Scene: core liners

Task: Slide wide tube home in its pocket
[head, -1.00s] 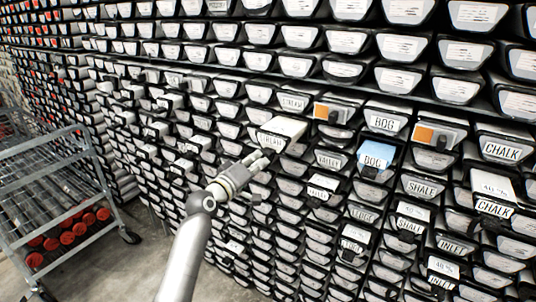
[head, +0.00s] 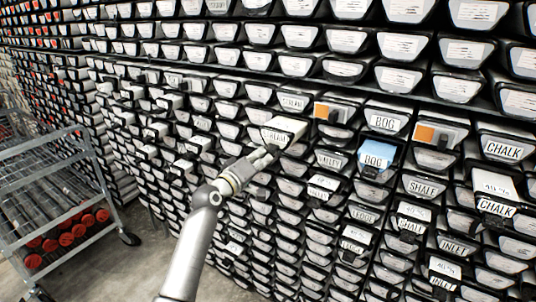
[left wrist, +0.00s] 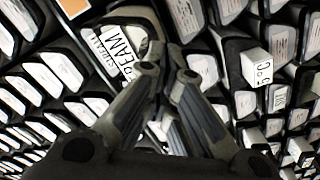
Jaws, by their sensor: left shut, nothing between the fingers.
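The wide tube (head: 287,124), with a pale body and a white front label reading STREAM, sticks out of its pocket in the rack. Its label also shows in the left wrist view (left wrist: 118,56), at the upper left beside my fingers. My left gripper (head: 272,150) is shut and empty, with its fingertips at the lower front edge of the tube. In the left wrist view my two fingers (left wrist: 168,72) reach up close to the tube's dark front end. I cannot tell whether they touch it. The pocket's inside is hidden. My right gripper is not in view.
Orange-marked blocks (head: 333,113) sit to the upper right. A metal cart (head: 55,185) with red-ended tubes stands at the left.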

